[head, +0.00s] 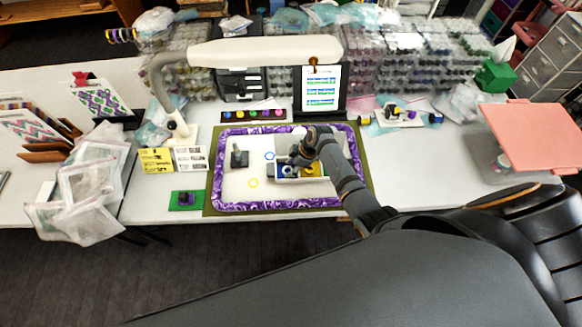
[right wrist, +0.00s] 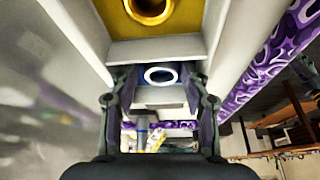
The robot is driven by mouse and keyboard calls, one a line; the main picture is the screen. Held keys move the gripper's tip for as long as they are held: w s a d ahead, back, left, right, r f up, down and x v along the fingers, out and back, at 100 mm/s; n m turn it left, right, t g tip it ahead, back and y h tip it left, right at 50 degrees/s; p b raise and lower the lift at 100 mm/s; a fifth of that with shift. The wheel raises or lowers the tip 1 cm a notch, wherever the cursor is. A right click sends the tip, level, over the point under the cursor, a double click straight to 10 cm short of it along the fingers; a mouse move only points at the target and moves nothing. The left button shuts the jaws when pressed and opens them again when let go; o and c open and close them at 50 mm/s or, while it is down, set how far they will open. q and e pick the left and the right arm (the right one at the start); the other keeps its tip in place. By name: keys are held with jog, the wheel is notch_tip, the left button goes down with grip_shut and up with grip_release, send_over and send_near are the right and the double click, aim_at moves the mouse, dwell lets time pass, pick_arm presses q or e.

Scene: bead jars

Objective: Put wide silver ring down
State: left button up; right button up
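The wide silver ring (right wrist: 160,75) lies in the blue-floored compartment of a white divided box, seen in the right wrist view. In the head view this ring (head: 287,170) shows small and pale over blue. My right gripper (right wrist: 160,95) is over the box (right wrist: 170,48), with its two fingers spread on either side of the ring; I see no finger touching it. In the head view my right gripper (head: 298,157) hides part of the box. A gold ring (right wrist: 150,8) lies in the neighbouring yellow compartment. My left gripper is not in view.
The box stands on a white tray with a purple patterned rim (head: 275,204). A dark post on a base (head: 239,158) stands left in the tray. A lamp (head: 265,51) arches over behind; the tray's front left is clear.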

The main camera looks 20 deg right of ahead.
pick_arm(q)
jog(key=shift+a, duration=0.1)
pick_arm(e)
jog(key=shift+a, duration=0.1)
jog(key=shift+r, duration=0.35)
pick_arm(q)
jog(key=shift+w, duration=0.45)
pick_arm(e)
jog(key=v, duration=1.2)
jog(key=shift+f, duration=0.1)
